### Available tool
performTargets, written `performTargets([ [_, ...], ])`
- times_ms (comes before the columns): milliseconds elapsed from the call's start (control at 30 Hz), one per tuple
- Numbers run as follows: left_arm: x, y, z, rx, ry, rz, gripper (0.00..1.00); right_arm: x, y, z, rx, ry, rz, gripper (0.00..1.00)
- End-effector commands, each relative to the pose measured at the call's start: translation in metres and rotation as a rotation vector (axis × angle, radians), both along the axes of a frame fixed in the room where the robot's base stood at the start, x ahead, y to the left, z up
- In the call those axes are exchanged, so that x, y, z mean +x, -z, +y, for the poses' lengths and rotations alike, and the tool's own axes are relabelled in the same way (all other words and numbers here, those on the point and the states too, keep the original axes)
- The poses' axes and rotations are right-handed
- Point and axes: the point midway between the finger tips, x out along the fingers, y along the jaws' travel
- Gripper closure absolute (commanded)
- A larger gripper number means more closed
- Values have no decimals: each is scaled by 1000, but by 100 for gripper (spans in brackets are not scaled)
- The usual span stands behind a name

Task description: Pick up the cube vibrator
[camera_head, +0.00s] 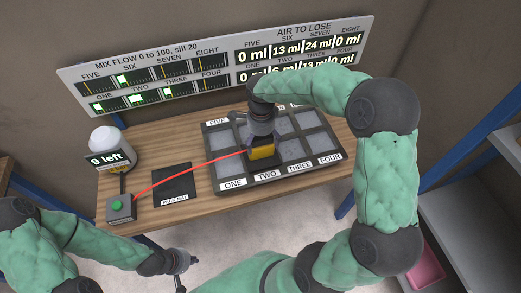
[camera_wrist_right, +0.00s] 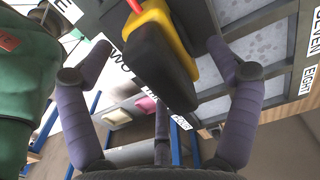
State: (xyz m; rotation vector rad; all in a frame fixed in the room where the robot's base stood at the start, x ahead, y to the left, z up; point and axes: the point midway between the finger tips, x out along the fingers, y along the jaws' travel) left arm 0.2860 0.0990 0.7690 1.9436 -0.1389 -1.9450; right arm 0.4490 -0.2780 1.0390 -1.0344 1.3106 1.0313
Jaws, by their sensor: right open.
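The cube vibrator (camera_head: 262,153) is yellow and black and stands on the labelled tray (camera_head: 237,186), by the TWO label. A red cable runs to it from a grey box. My right gripper (camera_head: 263,130) is above it, pointing down, and partly hides its top. In the right wrist view the vibrator (camera_wrist_right: 163,55) sits between the spread fingers of the right gripper (camera_wrist_right: 165,85), with gaps on both sides. My left gripper (camera_head: 182,262) hangs low in front of the table, away from the vibrator; its finger opening is unclear.
A black park mat (camera_head: 173,185) lies empty left of the tray. The grey box (camera_head: 121,208) with a green button and a white "9 left" container (camera_head: 108,145) stand at the table's left. A display board (camera_head: 215,65) is behind the table. Shelving (camera_head: 465,225) is at the right.

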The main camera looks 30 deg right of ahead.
Motion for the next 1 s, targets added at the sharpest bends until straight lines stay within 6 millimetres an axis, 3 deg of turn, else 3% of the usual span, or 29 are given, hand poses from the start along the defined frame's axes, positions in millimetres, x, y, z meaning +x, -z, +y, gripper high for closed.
performTargets([
  [267,0,8,0,0,0,0,100,-4,39,0,1,-1,4,10],
  [600,0,8,0,0,0,0,100,-4,44,0,0,-1,2,13],
  [900,0,8,0,0,0,0,100,-4,44,0,0,-1,2,98],
  [1000,0,8,0,0,0,0,100,-2,42,0,1,0,-2,98],
])
